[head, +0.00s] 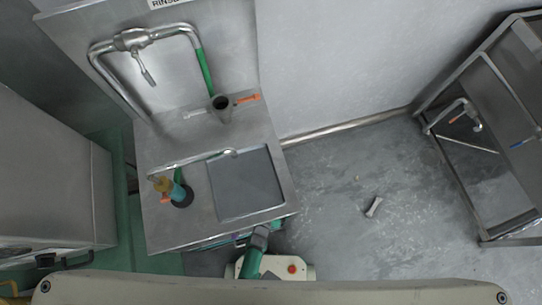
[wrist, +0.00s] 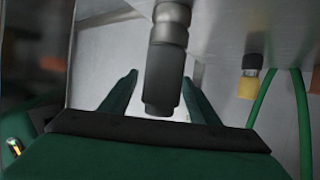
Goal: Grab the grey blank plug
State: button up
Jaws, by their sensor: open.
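A dark grey cylinder (wrist: 164,78), which looks like the grey blank plug, hangs down from a stepped grey fitting in the wrist view. My gripper (wrist: 160,79) is open, with one green finger on each side of the cylinder. Gaps show between the fingers and the cylinder, and I cannot tell its exact depth relative to the fingertips. In the head view my green arm (head: 252,264) reaches to the front edge of the steel sink unit (head: 182,238). The fingers and the plug are hidden there.
Right of the cylinder in the wrist view are a yellow and black connector (wrist: 249,80) and a green hose (wrist: 301,125). A metal panel (wrist: 232,28) lies close above. In the head view a small grey object (head: 373,206) lies on open floor, left of a steel rack (head: 505,160).

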grip_shut()
jog(key=shift+r, duration=0.15)
